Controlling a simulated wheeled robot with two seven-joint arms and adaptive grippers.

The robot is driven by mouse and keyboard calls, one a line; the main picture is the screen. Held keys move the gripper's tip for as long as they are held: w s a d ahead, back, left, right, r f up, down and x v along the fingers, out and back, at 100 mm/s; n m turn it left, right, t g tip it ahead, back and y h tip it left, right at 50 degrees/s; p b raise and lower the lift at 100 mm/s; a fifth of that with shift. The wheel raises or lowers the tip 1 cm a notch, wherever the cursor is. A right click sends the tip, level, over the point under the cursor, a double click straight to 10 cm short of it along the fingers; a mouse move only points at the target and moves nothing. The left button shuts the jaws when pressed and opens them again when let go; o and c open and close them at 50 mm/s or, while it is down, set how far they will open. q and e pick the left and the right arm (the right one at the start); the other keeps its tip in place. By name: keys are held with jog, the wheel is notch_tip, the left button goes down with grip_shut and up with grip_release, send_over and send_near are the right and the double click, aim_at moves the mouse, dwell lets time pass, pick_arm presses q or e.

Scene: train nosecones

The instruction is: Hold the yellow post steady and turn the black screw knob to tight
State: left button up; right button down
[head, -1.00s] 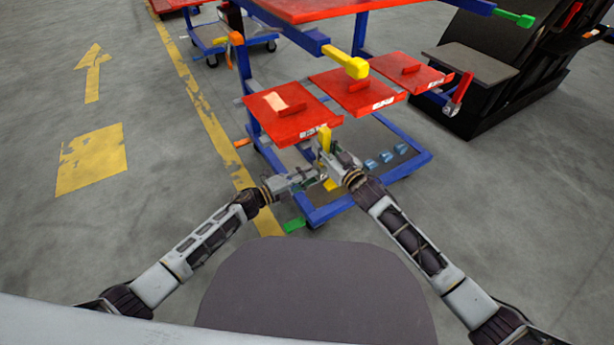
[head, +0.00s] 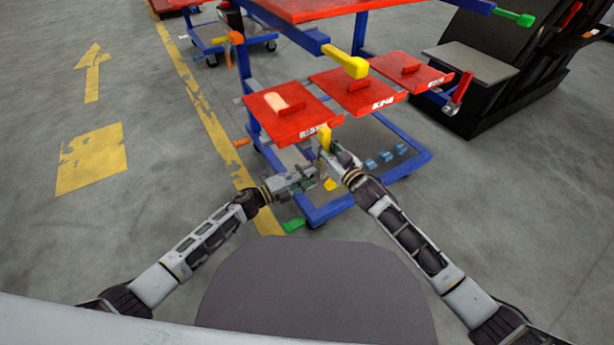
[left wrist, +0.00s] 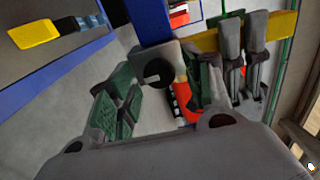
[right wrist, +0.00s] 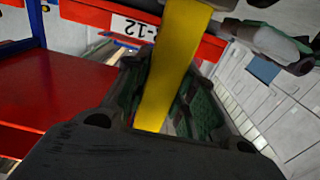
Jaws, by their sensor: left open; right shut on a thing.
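The yellow post (head: 325,136) stands at the front of the cart, just before the left red tray. My right gripper (head: 327,152) is shut around it; in the right wrist view the post (right wrist: 168,70) runs between both fingers. My left gripper (head: 312,178) is lower and to the left. In the left wrist view its green-padded fingers (left wrist: 160,88) are spread apart. The round black screw knob (left wrist: 157,73), on a grey block at a blue post, shows between them; I cannot tell whether they touch it. In the head view the grippers hide the knob.
The blue cart frame (head: 408,166) carries red trays (head: 286,112) close above my grippers. A yellow-ended bar (head: 345,62) juts out above them. Open floor (head: 150,220) lies to the left.

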pick_arm(q)
jog(key=v, duration=1.2)
dwell(0.5)
jog(key=shift+d, duration=0.1)
pick_arm(e)
jog(key=c, duration=1.1)
grip_release()
jog(key=shift+s, duration=0.1)
jog(key=v, duration=1.2)
pick_arm(q)
jog(key=shift+w, duration=0.1)
